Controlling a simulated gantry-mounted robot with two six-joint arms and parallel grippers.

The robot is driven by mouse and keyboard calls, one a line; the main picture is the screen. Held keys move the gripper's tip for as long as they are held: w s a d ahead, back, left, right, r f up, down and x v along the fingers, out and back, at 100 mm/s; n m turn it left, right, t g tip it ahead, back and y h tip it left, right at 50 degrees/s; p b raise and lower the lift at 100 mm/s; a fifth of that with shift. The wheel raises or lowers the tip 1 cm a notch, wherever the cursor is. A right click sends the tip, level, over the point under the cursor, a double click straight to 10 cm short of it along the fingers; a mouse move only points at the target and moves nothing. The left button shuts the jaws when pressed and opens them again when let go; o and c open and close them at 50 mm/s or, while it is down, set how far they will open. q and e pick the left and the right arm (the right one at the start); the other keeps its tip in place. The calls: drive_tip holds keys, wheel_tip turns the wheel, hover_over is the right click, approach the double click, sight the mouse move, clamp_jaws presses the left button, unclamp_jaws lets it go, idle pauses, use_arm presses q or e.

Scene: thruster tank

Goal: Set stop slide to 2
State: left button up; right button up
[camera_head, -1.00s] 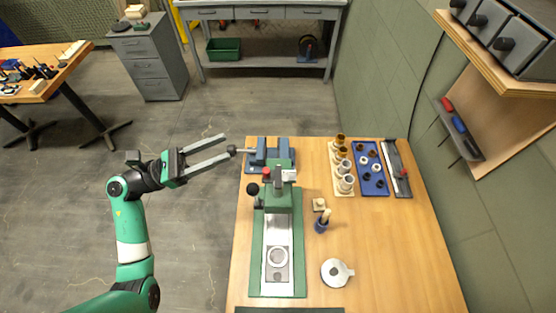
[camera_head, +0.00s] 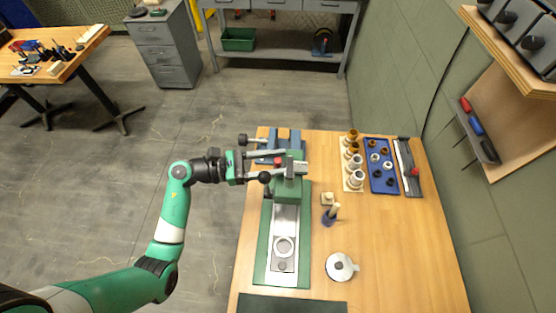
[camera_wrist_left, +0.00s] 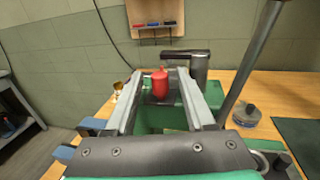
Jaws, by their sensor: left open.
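A green bench press (camera_head: 262,238) stands on the wooden table. A red knob (camera_head: 278,161) sits at its head, by a pale plate; it may be the stop slide, but no number is readable. My left gripper (camera_head: 287,163) is open over the press head, its two long fingers pointing right. In the left wrist view the red knob (camera_wrist_left: 160,83) stands upright between the open fingers (camera_wrist_left: 159,72), with visible gaps on both sides. My right gripper is not in view.
A black ball handle (camera_head: 265,177) is close to the lower finger. A blue vise (camera_head: 270,143) stands behind the press head. To the right are stacked cups (camera_head: 355,178), a blue tray (camera_head: 380,181) and a grey rail with a red piece (camera_head: 408,165). The front right table is clear.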

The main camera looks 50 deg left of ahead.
use_arm(q)
drive_tip(key=shift+w+d, duration=0.2)
drive_tip(key=shift+w, duration=0.05)
drive_tip(key=shift+c, duration=0.2)
clamp_jaws()
idle(1.1)
